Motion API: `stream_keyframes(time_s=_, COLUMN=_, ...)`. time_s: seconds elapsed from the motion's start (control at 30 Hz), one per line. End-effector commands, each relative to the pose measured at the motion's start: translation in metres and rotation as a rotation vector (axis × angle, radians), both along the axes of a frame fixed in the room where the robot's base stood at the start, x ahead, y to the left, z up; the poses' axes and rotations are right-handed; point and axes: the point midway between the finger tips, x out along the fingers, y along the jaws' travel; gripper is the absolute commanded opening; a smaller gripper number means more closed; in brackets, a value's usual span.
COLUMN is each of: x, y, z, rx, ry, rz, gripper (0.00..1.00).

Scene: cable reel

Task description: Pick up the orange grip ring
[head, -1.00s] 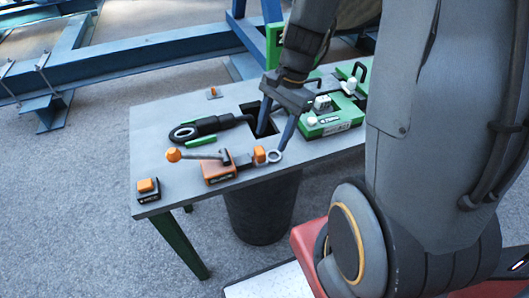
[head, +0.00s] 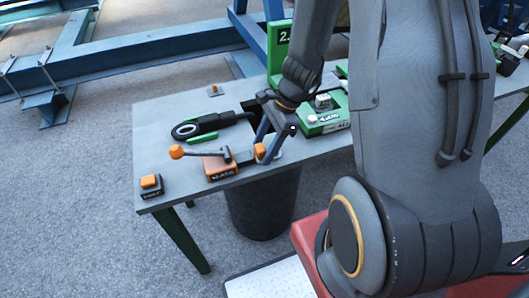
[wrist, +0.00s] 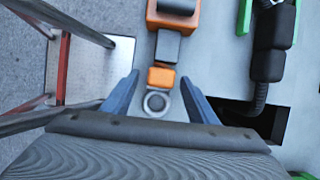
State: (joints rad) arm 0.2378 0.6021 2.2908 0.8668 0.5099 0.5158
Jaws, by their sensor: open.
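The orange grip (head: 260,150) with its pale metal ring sits at the near right end of an orange-and-grey device (head: 219,168) on the table. In the wrist view the orange grip (wrist: 161,77) is a small block, and the grey ring (wrist: 157,103) lies just below it. My gripper (head: 264,153) is open, with one blue finger on each side of the grip. In the wrist view the gripper (wrist: 160,77) has clear gaps between both fingers and the grip. The ring is mostly hidden behind a finger in the head view.
The grey table (head: 160,112) has a rectangular cutout (wrist: 262,120) beside my gripper. A black tool (head: 213,122) lies behind the device. A lever with an orange knob (head: 176,152) rises from the device.

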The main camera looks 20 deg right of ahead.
Motion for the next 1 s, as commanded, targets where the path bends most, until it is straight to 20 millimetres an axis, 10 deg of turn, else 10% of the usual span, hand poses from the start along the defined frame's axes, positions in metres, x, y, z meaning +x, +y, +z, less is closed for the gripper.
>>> stream_keyframes(time_s=0.23, x=0.000, y=0.000, z=-0.001, rx=-0.001, ry=-0.001, rz=0.001, gripper=0.51)
stream_keyframes(time_s=0.53, x=0.000, y=0.000, z=-0.001, rx=-0.001, ry=-0.001, rz=0.001, gripper=0.03)
stream_keyframes(time_s=1.0, x=0.002, y=0.000, z=0.014, rx=-0.001, ry=-0.005, rz=0.001, gripper=0.03)
